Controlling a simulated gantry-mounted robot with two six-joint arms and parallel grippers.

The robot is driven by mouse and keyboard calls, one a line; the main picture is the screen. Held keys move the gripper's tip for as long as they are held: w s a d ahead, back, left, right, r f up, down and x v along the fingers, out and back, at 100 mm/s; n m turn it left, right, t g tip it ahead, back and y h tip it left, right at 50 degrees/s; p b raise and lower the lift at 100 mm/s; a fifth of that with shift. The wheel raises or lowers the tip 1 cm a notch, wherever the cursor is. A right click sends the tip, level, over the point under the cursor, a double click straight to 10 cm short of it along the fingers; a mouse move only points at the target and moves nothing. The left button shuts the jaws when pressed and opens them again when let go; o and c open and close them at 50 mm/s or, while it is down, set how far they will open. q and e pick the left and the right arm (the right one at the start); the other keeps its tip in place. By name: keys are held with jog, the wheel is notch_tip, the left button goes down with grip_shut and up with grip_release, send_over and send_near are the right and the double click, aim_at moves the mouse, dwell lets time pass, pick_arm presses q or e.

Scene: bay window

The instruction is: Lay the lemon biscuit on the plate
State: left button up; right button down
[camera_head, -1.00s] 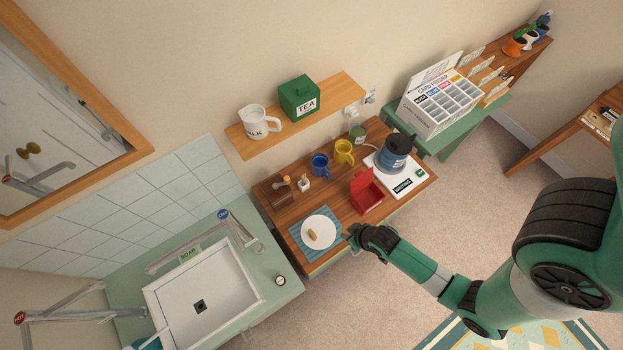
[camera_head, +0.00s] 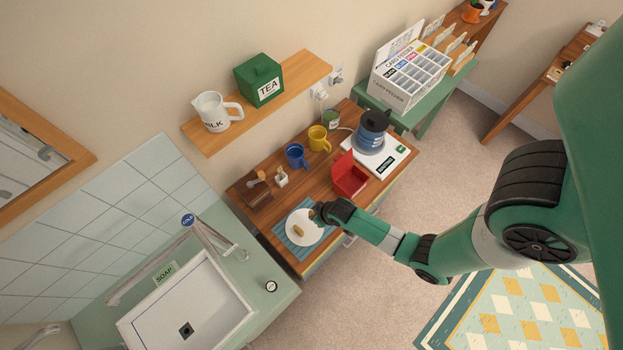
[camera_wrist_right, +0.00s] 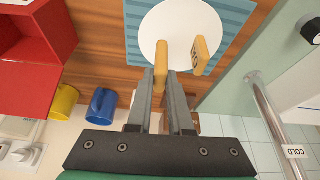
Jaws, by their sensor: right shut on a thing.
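The white plate (camera_head: 293,239) lies on a blue mat (camera_head: 284,245) on the wooden sideboard; it also shows in the right wrist view (camera_wrist_right: 182,20). One oblong golden biscuit (camera_head: 299,231) lies on the plate; in the wrist view it (camera_wrist_right: 200,55) carries dark lettering that I cannot read. My right gripper (camera_wrist_right: 160,76) is shut on a second golden biscuit (camera_wrist_right: 160,58), held at the plate's edge region. Whether the held biscuit touches the plate I cannot tell. In the head view my right gripper (camera_head: 317,214) partly covers the plate's right side. My left gripper is not in view.
An open red box (camera_head: 351,176) stands close to the right gripper. Blue (camera_head: 295,156) and yellow mugs (camera_head: 318,139) stand behind, with a kettle (camera_head: 373,128) at the right. A wooden holder (camera_head: 257,190) is left of them. The sink (camera_head: 188,305) is at lower left.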

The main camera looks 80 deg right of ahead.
jog(key=shift+w+d+f, duration=0.15)
jog(key=shift+w+f, duration=0.2)
jog(key=shift+f, duration=0.15)
jog(key=shift+w+f+b, duration=0.15)
jog(key=shift+f+b, duration=0.05)
jog(key=shift+b, duration=0.1)
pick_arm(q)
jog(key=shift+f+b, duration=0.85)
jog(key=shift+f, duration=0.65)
pick_arm(e)
jog(key=shift+s+x, duration=0.15)
jog(key=shift+x, duration=0.65)
jog(key=shift+s+x, duration=0.15)
jog(key=shift+x, duration=0.7)
jog(key=shift+f, duration=0.2)
jog(key=shift+f, duration=0.15)
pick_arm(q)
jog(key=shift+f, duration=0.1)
pick_arm(e)
jog(key=c, duration=0.8)
grip_release()
jog(key=shift+c, duration=0.2)
